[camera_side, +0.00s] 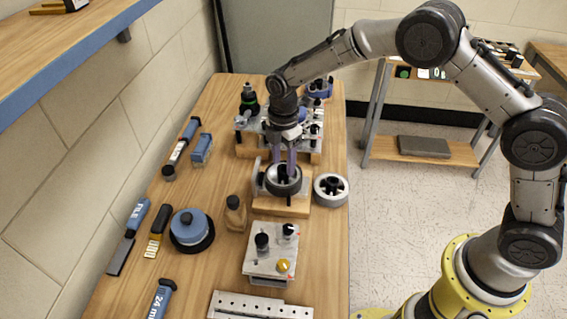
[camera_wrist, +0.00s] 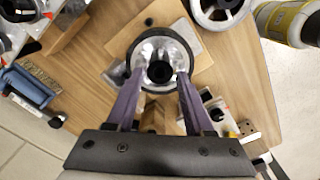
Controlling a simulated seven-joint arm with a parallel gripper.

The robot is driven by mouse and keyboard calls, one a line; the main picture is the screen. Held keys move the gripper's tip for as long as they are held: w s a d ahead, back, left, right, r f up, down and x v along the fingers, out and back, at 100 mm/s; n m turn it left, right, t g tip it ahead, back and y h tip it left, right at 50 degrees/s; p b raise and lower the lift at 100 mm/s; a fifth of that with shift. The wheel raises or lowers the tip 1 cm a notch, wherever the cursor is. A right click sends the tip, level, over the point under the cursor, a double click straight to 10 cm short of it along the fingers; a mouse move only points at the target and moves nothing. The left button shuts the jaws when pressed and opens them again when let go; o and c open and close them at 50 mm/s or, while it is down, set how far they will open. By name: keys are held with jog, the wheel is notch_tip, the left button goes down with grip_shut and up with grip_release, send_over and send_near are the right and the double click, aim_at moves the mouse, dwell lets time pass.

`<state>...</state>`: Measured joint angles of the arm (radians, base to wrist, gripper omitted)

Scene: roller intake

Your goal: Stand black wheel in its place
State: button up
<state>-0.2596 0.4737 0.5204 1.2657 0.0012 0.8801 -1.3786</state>
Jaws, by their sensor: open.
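The black wheel (camera_side: 283,186) has a black rim, a bright inside and a dark hub. It sits at a wooden stand (camera_side: 295,208) with a grey upright plate, and its open face is turned up to my gripper. In the wrist view the black wheel (camera_wrist: 133,42) is just ahead of the fingers. My gripper (camera_side: 285,168) points down with its purple fingers open over the wheel. In the wrist view my gripper (camera_wrist: 161,75) has a fingertip on either side of the hub, overlapping the wheel's face. Whether they touch it I cannot tell.
A grey wheel (camera_side: 331,189) lies close to the right of the stand. A fixture (camera_side: 310,135) with knobs stands behind. A small bottle (camera_side: 235,213), a blue-topped round thing (camera_side: 190,228) and a knobbed box (camera_side: 271,252) are in front. Tools lie along the left.

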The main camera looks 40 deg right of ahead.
jog(key=shift+r, duration=0.5)
jog(key=o, duration=0.6)
jog(key=shift+c, duration=0.2)
